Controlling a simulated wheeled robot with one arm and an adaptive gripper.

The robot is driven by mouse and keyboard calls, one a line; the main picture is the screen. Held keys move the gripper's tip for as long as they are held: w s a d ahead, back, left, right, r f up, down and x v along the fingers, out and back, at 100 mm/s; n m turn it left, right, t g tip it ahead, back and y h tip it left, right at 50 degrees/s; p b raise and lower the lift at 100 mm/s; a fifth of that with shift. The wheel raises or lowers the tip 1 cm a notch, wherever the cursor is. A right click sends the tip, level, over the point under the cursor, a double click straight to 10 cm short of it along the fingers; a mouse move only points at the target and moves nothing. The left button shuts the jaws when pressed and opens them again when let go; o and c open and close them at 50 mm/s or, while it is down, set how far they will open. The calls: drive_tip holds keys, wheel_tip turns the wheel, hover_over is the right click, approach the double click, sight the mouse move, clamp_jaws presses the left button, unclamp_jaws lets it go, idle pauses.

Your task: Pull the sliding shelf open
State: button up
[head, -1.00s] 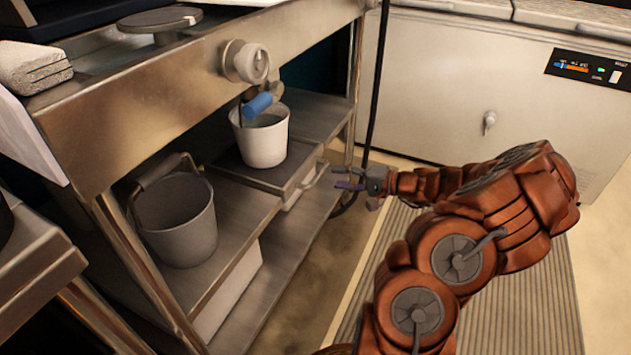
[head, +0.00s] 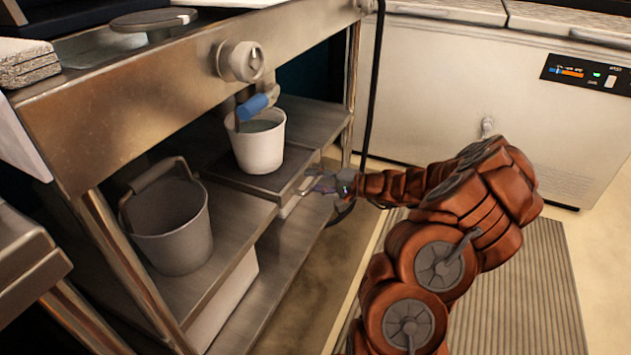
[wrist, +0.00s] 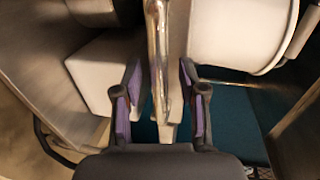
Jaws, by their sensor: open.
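The sliding shelf (head: 262,184) is a dark flat tray under the steel counter, with a white bucket on it. Its metal handle is on the front edge at the right and is partly hidden by my gripper (head: 318,184) in the head view. In the wrist view the handle (wrist: 157,50) is a shiny bar running down the middle. My gripper (wrist: 160,98) is open, its purple-padded fingers on either side of the handle bar with gaps showing. I cannot tell whether the fingers touch it.
The white bucket (head: 258,146) stands on the shelf below a blue-handled tap (head: 252,107). A grey bucket (head: 172,222) stands on the steel shelf to the left. A white freezer (head: 440,90) stands behind. The ribbed floor mat (head: 510,290) is clear at the right.

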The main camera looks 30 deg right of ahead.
clamp_jaws()
